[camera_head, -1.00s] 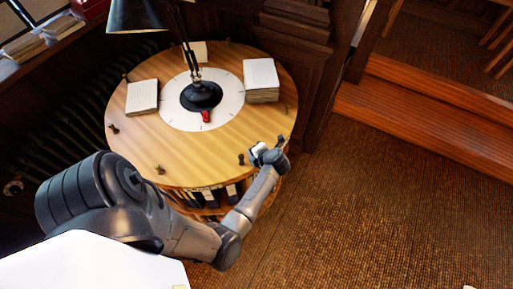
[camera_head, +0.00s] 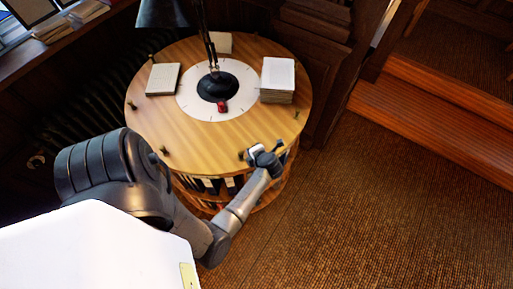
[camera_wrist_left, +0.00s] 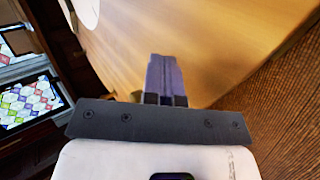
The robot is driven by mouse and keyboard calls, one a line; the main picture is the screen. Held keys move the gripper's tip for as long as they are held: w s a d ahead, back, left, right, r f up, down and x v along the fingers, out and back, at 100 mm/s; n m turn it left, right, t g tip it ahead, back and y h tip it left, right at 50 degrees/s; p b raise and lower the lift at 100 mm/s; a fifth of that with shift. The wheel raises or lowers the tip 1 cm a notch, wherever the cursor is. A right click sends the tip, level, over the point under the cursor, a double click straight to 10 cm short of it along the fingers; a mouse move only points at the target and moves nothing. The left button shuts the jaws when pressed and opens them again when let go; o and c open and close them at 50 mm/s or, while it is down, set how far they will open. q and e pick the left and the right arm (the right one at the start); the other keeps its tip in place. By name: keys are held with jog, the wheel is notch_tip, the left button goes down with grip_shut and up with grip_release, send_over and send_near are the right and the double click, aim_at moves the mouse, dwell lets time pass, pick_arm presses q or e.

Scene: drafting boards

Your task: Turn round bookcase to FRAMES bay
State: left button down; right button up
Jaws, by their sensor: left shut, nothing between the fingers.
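The round bookcase (camera_head: 230,133) has a pale wooden top with short dark pegs around its rim. Dark and pale spines show on the shelves below. A white dial disc (camera_head: 188,101) lies in the middle, with a red pointer (camera_head: 222,106) at its near side. No FRAMES label is legible. My left gripper (camera_head: 264,152) is at the near right rim, just right of a dark peg (camera_head: 242,156); contact cannot be told. In the left wrist view its fingers (camera_wrist_left: 163,75) are shut together and empty, beside the wooden top (camera_wrist_left: 215,45). My right gripper is not in view.
A black desk lamp (camera_head: 217,86) stands on the disc. A book (camera_head: 163,79) and a paper stack (camera_head: 278,80) lie on the top. A dark radiator (camera_head: 75,115) stands left. Wooden steps (camera_head: 425,125) are at right; the carpet (camera_head: 370,210) before them is clear.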

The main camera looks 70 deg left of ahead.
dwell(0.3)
pick_arm(q)
jog(key=s+p, duration=0.2)
jog(key=shift+s+r, duration=0.2)
jog(key=shift+s, duration=0.2)
jog(key=s, duration=0.1)
jog(key=s+p, duration=0.1)
jog(key=s, duration=0.1)
jog(key=shift+d+f+m+t, duration=0.1)
jog(key=shift+f+m+t, duration=0.1)
jog(key=shift+m+t, duration=0.1)
jog(key=shift+s+d+f, duration=0.1)
jog(key=shift+s, duration=0.1)
jog(key=shift+s+p, duration=0.25)
jog(key=shift+p, duration=0.25)
jog(key=shift+m+t, duration=0.3)
jog(key=shift+m, duration=0.1)
jog(key=s, duration=0.1)
jog(key=s+p, duration=0.1)
jog(key=s, duration=0.1)
jog(key=s+p, duration=0.1)
jog(key=shift+s+a, duration=0.15)
jog(key=shift+a, duration=0.2)
jog(key=shift+s, duration=0.5)
